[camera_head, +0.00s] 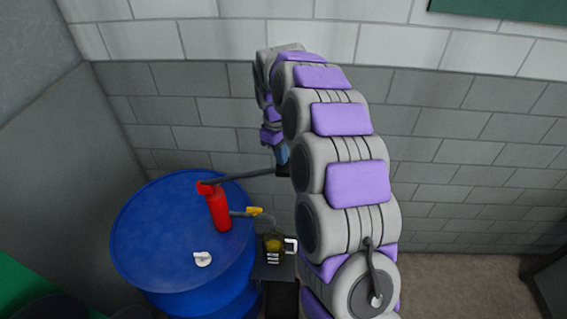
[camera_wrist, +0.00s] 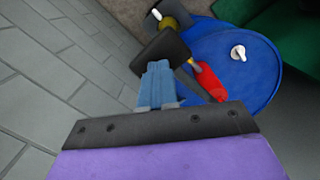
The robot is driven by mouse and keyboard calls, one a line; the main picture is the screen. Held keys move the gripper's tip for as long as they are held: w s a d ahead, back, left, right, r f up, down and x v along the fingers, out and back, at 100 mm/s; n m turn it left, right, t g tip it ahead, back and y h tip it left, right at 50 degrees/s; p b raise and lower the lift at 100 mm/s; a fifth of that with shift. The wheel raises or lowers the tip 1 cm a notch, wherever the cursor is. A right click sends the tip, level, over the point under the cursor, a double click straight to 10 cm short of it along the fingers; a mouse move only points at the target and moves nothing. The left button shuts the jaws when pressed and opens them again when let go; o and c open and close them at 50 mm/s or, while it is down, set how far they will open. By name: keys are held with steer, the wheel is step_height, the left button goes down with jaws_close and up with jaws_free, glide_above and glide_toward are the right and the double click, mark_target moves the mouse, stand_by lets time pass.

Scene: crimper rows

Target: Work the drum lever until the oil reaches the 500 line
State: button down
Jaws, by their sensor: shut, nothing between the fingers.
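The blue drum (camera_head: 150,235) stands at lower left in the head view, with a red pump (camera_head: 219,211) on its top. The dark drum lever (camera_head: 240,175) runs right from the pump head, slightly raised, to a dark end block, which also shows in the wrist view (camera_wrist: 160,46). My gripper (camera_head: 282,156) is at that end. Its blue fingers (camera_wrist: 157,68) are shut and empty, overlapping the block in the wrist view; contact cannot be told. A yellow spout (camera_head: 254,211) points towards the jug (camera_head: 273,246), which holds yellowish oil. Its level against the 500 line is too small to read.
The jug has a white handle (camera_head: 291,245) and stands on a dark stand (camera_head: 272,270) beside the drum. A white cap (camera_head: 202,259) sits on the drum top. Grey block walls rise behind and left. A green object (camera_wrist: 292,40) is next to the drum.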

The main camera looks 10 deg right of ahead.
step_height(320, 180, down, 3)
steer(key=shift+d+r, duration=0.1)
steer(key=shift+w+a+r, duration=0.1)
steer(key=shift+a+r, duration=0.1)
steer(key=shift+w+a+r+p, duration=0.15)
steer(key=shift+w+a+p, duration=0.3)
steer(key=shift+w, duration=0.1)
steer(key=shift+w+a+r+p, duration=0.15)
steer(key=shift+w+a+p, duration=0.15)
steer(key=shift+w+a, duration=0.2)
steer(key=shift+r, duration=0.1)
step_height(320, 180, up, 17)
steer(key=w+a+p, duration=0.1)
steer(key=p, duration=0.2)
steer(key=shift+w, duration=0.3)
steer(key=shift+a, duration=0.15)
stand_by(0.8)
